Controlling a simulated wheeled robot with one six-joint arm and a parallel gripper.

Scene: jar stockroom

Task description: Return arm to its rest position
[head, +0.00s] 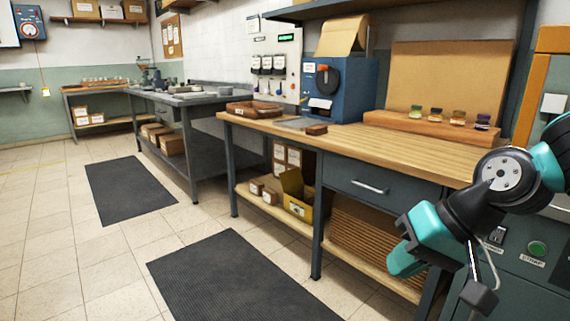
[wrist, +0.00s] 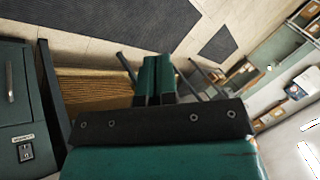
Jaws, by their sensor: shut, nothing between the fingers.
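My gripper (wrist: 158,64) shows in the wrist view with its two teal fingers side by side, shut and empty. In the head view my teal and black arm is folded at the right, and the gripper (head: 405,265) hangs low in front of the wooden workbench (head: 400,145). It is below the bench top, near the drawer (head: 370,187) and the lower shelf, and holds nothing. I cannot tell from these views how far it is from the bench front.
Several small jars stand on a wooden rack (head: 425,125) on the bench. A blue machine (head: 340,88) stands behind. A yellow bin (head: 297,195) sits on the lower shelf. A control cabinet (head: 535,270) is at the right. Dark mats (head: 240,275) lie on the open tiled floor.

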